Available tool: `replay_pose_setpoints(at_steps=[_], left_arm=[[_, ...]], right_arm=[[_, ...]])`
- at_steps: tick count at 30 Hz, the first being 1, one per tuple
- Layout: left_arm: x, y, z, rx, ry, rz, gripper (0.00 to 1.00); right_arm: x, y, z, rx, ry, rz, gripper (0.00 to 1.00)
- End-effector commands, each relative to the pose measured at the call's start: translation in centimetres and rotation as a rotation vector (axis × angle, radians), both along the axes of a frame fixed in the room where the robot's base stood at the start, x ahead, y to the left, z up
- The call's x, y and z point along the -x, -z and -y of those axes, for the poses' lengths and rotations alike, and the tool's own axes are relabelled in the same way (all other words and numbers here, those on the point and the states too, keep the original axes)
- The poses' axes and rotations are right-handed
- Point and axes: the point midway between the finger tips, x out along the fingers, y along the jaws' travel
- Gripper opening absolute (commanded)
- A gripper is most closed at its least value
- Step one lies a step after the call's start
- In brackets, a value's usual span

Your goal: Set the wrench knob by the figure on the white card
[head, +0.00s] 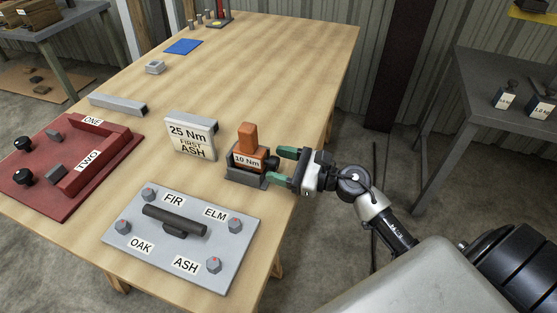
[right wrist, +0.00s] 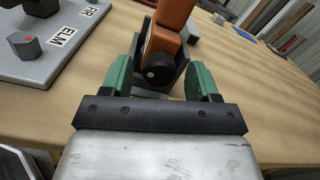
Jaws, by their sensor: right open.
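A grey plate (head: 157,257) carries bolts labelled FIR, ELM, OAK and ASH (head: 213,265). My left gripper is not in view.
A red fixture (head: 110,165) marked ONE and TWO, with black knobs, lies at the left. A grey bar (head: 118,104), a small grey block (head: 155,67) and a blue mat (head: 183,47) lie farther back. The back right of the table is clear.

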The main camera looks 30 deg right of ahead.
Motion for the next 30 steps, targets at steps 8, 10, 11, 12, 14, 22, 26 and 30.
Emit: replay_pose_setpoints(at_steps=[8,10,11,12,14,22,26,30], left_arm=[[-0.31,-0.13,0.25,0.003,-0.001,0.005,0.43],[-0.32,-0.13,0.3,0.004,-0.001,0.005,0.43],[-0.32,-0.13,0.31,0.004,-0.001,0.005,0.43],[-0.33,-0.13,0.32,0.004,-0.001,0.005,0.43],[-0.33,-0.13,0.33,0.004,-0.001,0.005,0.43],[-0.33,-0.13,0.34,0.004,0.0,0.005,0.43],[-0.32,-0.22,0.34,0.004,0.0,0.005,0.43],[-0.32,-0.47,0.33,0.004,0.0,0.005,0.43]], right_arm=[[-0.41,0.03,-0.42,-0.001,-0.001,-0.001,0.6],[-0.4,0.03,-0.42,-0.001,-0.001,-0.001,0.6],[-0.4,0.03,-0.41,-0.001,-0.001,-0.001,0.59],[-0.4,0.03,-0.41,-0.001,-0.001,-0.001,0.53],[-0.4,0.03,-0.4,-0.001,-0.001,-0.001,0.44],[-0.39,0.02,-0.39,-0.001,-0.001,-0.001,0.11],[-0.38,-0.01,-0.38,-0.008,-0.001,-0.008,0.11],[-0.38,-0.06,-0.37,-0.034,-0.001,-0.032,0.11]])
